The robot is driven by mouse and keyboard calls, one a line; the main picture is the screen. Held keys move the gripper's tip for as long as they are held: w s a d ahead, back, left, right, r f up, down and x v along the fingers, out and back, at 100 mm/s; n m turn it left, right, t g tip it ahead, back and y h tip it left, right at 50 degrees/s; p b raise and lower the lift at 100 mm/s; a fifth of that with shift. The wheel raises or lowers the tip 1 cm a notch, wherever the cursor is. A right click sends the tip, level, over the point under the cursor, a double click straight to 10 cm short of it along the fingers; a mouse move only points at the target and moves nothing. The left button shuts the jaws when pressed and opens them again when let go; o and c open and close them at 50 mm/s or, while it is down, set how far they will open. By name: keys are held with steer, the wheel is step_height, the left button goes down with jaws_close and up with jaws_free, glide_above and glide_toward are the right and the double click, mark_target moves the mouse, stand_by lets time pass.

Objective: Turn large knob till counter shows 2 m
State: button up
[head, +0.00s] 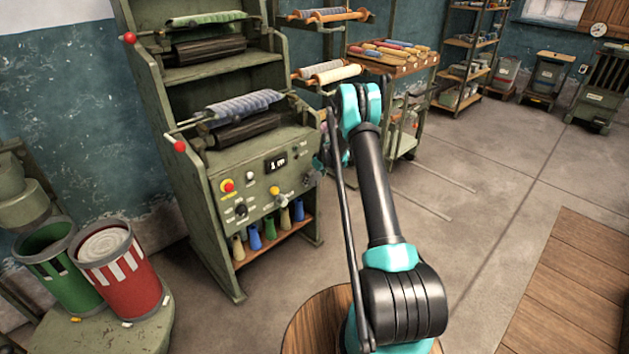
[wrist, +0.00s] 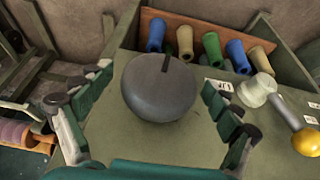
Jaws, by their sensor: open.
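The large knob (wrist: 158,95) is a round, dark grey dial in the wrist view, with a dark mark near its upper rim. In the head view the knob (head: 312,179) is at the panel's right end, partly hidden by my gripper. My gripper (wrist: 158,82) is open, one finger on each side of the knob, with gaps visible on both sides. In the head view my gripper (head: 324,160) is small and partly hidden behind my arm. The counter (head: 276,163) on the green machine's panel reads 1 m.
A yellow-balled lever (wrist: 306,142) and a pale knob (wrist: 257,90) are near my right finger in the wrist view. Coloured cones (head: 255,237) stand on a shelf under the panel. A red button (head: 227,185) is at the panel's left. A shelved trolley (head: 404,68) stands behind my arm.

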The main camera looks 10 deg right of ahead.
steer(key=shift+w+a+f, duration=0.1)
steer(key=shift+w+f, duration=0.05)
steer(key=shift+f, duration=0.25)
steer(key=c, duration=1.2)
steer(key=shift+g, duration=0.3)
steer(key=shift+m+g+y, duration=0.3)
steer(key=shift+g+y, duration=0.2)
steer(key=shift+y, duration=0.5)
steer(key=shift+a+m+g+y, duration=0.1)
steer(key=shift+m+g+y, duration=0.3)
steer(key=shift+g+y, duration=1.05)
steer(key=shift+r+y, duration=0.1)
steer(key=shift+y, duration=0.35)
